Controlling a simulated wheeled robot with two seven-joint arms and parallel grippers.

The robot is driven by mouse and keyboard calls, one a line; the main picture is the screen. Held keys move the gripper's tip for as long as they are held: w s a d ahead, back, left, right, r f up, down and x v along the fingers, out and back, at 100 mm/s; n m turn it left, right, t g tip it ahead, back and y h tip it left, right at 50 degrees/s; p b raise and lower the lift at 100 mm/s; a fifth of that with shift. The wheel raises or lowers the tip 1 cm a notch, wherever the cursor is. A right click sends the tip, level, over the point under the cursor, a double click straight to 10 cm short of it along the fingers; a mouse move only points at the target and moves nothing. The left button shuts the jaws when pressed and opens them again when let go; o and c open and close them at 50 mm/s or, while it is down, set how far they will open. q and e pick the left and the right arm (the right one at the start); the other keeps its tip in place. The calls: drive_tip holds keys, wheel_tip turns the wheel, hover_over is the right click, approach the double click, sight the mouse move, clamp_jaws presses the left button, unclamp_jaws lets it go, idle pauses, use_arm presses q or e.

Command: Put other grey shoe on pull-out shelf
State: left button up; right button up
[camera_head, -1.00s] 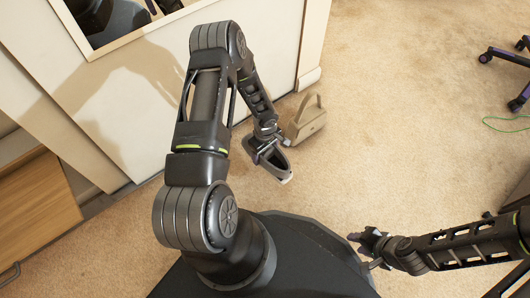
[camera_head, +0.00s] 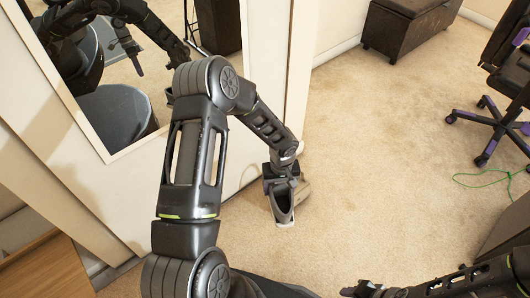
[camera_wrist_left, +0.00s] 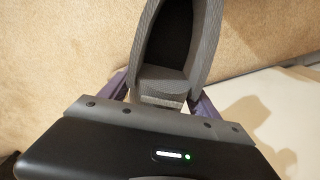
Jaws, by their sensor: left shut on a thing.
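The grey shoe (camera_head: 283,207) hangs from my left gripper (camera_head: 281,182), above the carpet beside a white door. In the left wrist view the shoe (camera_wrist_left: 168,75) has its dark opening facing the camera. The left gripper (camera_wrist_left: 160,103) is shut on one end of it, with the purple fingers on either side. My right gripper (camera_head: 364,289) is at the bottom edge, partly cut off, and its jaws are too small to read. I cannot make out a pull-out shelf for certain.
A mirror (camera_head: 120,75) is set in the white panel at left. A wooden front (camera_head: 45,270) is at lower left.

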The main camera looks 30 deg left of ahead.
use_arm(q)
drive_tip(key=d+r+m+p, duration=0.3)
drive_tip(key=r+p, duration=0.3)
drive_tip(key=r, duration=0.8)
drive_tip(key=d+r+m+p, duration=0.4)
drive_tip(key=r+p, duration=0.3)
drive_tip(key=r, duration=0.7)
drive_tip(key=shift+w+d+m, duration=0.3)
drive_tip(key=shift+m, duration=0.3)
